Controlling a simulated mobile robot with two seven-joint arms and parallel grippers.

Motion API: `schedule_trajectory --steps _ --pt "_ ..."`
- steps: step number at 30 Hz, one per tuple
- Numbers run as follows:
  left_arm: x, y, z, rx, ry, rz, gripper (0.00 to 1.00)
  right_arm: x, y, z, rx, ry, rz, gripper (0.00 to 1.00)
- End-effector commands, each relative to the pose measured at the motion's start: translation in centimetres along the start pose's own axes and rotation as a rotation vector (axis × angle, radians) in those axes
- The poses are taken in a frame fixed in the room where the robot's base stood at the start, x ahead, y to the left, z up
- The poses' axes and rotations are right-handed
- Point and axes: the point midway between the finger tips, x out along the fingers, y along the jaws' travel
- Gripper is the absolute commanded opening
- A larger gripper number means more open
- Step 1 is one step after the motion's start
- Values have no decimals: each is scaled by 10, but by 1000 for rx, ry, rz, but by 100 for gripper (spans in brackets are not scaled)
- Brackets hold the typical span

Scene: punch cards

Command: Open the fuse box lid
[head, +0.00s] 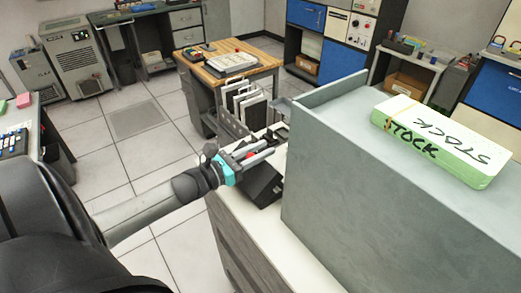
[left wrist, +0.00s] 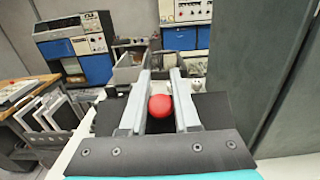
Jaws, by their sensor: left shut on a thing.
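My left gripper (head: 264,146) reaches in from the left, over the white counter beside the tall grey cabinet. In the left wrist view its two fingers (left wrist: 160,100) are closed on a round red knob (left wrist: 160,106); a bit of red also shows between the fingers in the head view. A black box (head: 263,186) with a sloped face sits on the counter just below the gripper. I cannot tell for sure which part is the fuse box lid, or whether the knob belongs to it; the fingers hide much of this spot. My right gripper is not in view.
The tall grey cabinet (head: 345,190) stands close on the right, with a green-and-white STOCK card stack (head: 440,140) on top. A rack of white-framed panels (head: 245,103) is behind the gripper. A wooden-topped desk (head: 215,68) stands farther back. Tiled floor is open at left.

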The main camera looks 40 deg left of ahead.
Motion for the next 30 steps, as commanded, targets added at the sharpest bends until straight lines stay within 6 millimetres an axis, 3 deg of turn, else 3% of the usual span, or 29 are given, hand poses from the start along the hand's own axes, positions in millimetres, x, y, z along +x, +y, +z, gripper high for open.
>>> schedule_trajectory --steps 5,30 --pt "0 0 0 0 0 0 0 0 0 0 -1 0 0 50" --pt "0 0 0 -1 0 0 0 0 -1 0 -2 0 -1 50"
